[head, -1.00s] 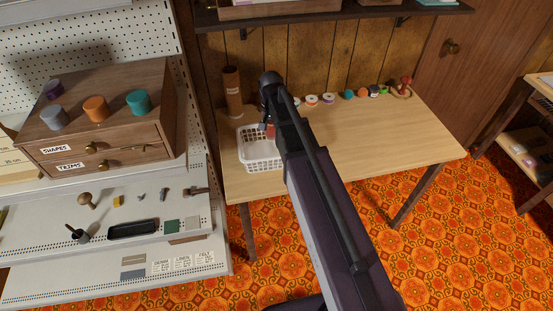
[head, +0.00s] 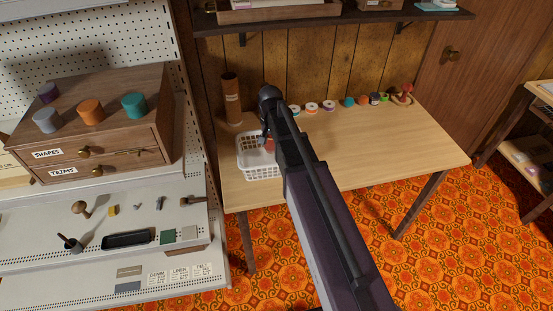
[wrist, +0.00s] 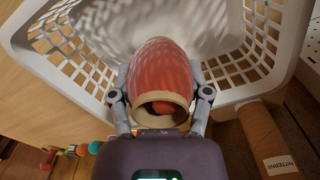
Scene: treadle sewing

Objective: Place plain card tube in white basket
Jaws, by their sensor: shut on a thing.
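The white basket (head: 262,171) is an open lattice box on the left part of the wooden table. My gripper (head: 265,137) is over the basket and partly hidden by my arm. In the wrist view, my gripper (wrist: 162,110) is shut on a red barrel-shaped thing (wrist: 158,62) with a hollow, card-coloured end. Something red-orange shows in that opening. The basket's walls (wrist: 262,45) stand to both sides of it. Whether it touches the basket's floor I cannot tell. A tall brown card tube (head: 231,100) stands upright behind the basket; its label reads PATTERNS in the wrist view (wrist: 262,138).
Several spools (head: 312,107) stand in a row along the table's back. The table's (head: 400,145) middle and right are clear. A drawer cabinet (head: 95,125) and a shelf with small items are at left. A dark wall shelf (head: 340,20) hangs above.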

